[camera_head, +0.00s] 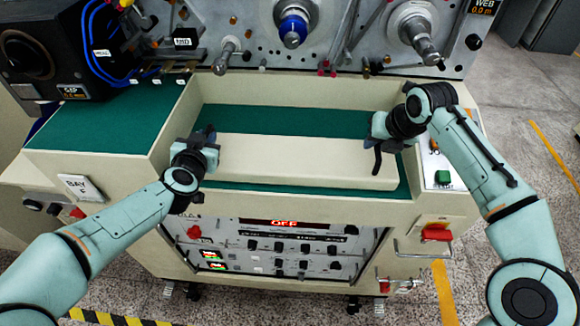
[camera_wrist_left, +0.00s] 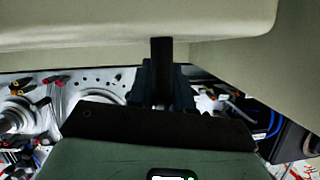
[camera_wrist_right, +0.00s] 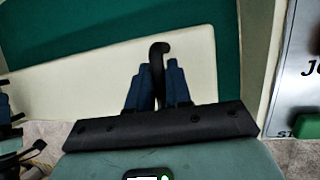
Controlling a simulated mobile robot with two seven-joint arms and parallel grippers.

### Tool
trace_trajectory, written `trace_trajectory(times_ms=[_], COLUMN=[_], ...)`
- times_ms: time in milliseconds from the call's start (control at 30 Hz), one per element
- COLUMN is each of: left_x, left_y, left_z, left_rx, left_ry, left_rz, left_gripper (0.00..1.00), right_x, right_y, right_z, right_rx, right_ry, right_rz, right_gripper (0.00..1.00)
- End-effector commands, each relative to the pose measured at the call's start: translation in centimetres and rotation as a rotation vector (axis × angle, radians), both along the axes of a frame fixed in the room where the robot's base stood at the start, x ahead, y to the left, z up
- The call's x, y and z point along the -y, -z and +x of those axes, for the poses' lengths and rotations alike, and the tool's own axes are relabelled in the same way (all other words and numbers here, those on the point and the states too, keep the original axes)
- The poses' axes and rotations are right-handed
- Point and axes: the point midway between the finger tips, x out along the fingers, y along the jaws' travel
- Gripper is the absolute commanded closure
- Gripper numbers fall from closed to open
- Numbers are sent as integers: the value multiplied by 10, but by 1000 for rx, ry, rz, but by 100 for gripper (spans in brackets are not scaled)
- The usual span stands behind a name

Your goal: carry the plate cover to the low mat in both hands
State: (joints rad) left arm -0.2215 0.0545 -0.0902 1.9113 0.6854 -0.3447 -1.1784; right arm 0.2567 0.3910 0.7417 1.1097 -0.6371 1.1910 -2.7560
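The plate cover (camera_head: 290,160) is a long cream panel lying lengthwise across the green-floored recess, with a dark handle at each end. My left gripper (camera_head: 205,145) is at its left end; in the left wrist view the fingers (camera_wrist_left: 161,85) are closed about a dark upright handle (camera_wrist_left: 161,52) under the cream cover (camera_wrist_left: 120,25). My right gripper (camera_head: 376,130) is at its right end; in the right wrist view the blue fingers (camera_wrist_right: 157,88) close on a hooked black handle (camera_wrist_right: 158,52). Green mat (camera_head: 285,120) shows behind and in front of the cover. I cannot tell whether it touches the mat.
Cream walls (camera_head: 300,92) frame the recess. A higher green shelf (camera_head: 100,135) lies to the left, with a black box (camera_head: 55,60) behind. Spindles (camera_head: 292,28) stick out from the back panel. A green button (camera_head: 442,177) sits close to the right arm.

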Motion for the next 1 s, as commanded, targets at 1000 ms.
trace_trajectory(times_ms=[1000], left_x=[3], left_y=[-36], left_z=[-100], left_rx=[2], left_ry=[-3], left_rz=[0], left_gripper=[55], right_x=[0], right_y=[-1], right_z=[0], right_rx=[0], right_ry=[0], right_rz=[0], right_gripper=[55])
